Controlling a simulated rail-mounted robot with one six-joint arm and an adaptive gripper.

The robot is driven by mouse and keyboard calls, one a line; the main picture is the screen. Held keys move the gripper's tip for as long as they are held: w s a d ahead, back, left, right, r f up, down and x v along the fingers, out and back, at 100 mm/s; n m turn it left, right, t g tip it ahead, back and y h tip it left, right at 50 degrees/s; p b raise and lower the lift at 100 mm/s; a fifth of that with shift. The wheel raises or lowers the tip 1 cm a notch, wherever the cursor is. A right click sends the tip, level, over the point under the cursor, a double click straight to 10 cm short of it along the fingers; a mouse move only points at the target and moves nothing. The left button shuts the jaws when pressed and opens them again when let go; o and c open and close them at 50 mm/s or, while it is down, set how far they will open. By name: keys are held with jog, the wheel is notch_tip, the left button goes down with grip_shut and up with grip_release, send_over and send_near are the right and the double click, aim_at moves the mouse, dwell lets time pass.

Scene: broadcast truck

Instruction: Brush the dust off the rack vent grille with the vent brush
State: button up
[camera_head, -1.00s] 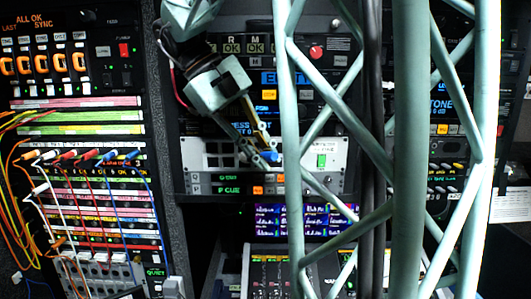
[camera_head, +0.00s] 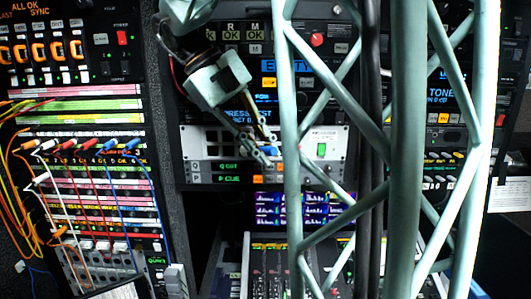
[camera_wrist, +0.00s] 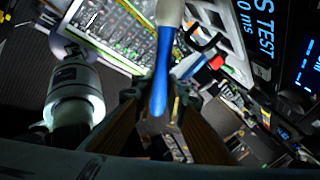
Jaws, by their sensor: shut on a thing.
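The vent brush has a blue handle (camera_wrist: 161,75) and a paler head at the top of the wrist view. My gripper (camera_wrist: 158,97) is shut on the handle, with a finger on either side. In the head view, my gripper (camera_head: 262,145) is in front of the pale rack panel, and a bit of blue brush (camera_head: 269,151) shows at the fingertips. The vent grille (camera_head: 216,139) looks like the dark square openings in that panel, left of the fingertips. Whether the bristles touch it cannot be told, and dust is too small to make out.
A pale green lattice truss (camera_head: 408,150) and dark cables (camera_head: 369,120) stand in front of the rack's right part. A patch bay with coloured cords (camera_head: 90,150) is at left. A mixing console (camera_head: 270,270) lies below the small screens (camera_head: 290,210).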

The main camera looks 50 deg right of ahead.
jog(key=shift+d+r, duration=0.1)
jog(key=shift+r, duration=1.7)
jog(key=shift+s+d, duration=0.6)
jog(key=shift+s, duration=0.3)
jog(key=shift+f, duration=0.15)
jog(key=shift+f, duration=1.85)
jog(key=shift+d, duration=0.1)
jog(key=shift+w, duration=0.1)
